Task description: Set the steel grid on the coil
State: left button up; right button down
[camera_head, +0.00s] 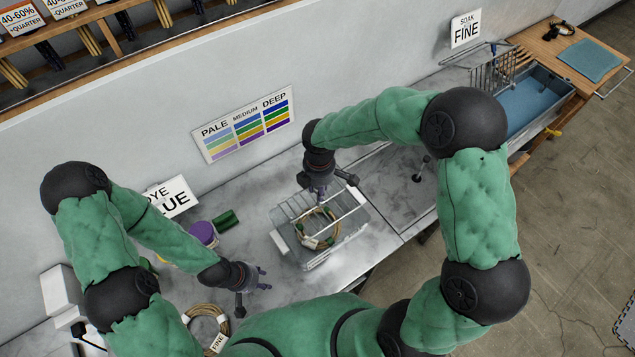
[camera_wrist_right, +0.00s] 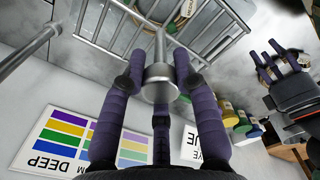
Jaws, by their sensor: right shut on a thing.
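The coil (camera_head: 316,240), a tan ring of cane with a pale tag, lies in a shallow clear tray (camera_head: 350,238). The steel grid (camera_head: 290,208) of thin bars is above the coil and tray. My right gripper (camera_head: 319,193) is shut on the grid's upright metal knob. The right wrist view shows its purple fingers around the knob (camera_wrist_right: 160,83), with the grid bars (camera_wrist_right: 110,25) beyond and part of the coil behind them. I cannot tell whether the grid touches the coil. My left gripper (camera_head: 256,285) is empty and open, left of the tray; it also shows in the right wrist view (camera_wrist_right: 272,65).
Another coil (camera_head: 205,322) tagged FINE lies at the front left. A blue soak basin (camera_head: 535,100) with a wire rack (camera_head: 492,72) is at the far right. Bench right of the tray is mostly clear.

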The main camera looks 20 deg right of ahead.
aim_at(319, 205)
pick_arm(q)
jog(key=shift+s+f+b, duration=0.1)
jog(key=shift+f+b, duration=0.35)
jog(key=shift+f, duration=0.05)
pick_arm(e)
jog(key=shift+s+f, duration=0.1)
jog(key=shift+f, duration=0.55)
pick_arm(q)
jog(key=shift+f+b, duration=0.85)
jog(key=shift+f, duration=0.1)
pick_arm(e)
notch_tip(319, 205, down, 2)
jog(key=shift+f, duration=0.25)
pick_arm(q)
jog(key=shift+f+b, duration=0.45)
jog(key=shift+b, duration=0.05)
pick_arm(e)
jog(key=shift+f, duration=0.6)
pick_arm(q)
jog(key=shift+f, duration=0.1)
pick_arm(e)
jog(key=shift+f, duration=0.15)
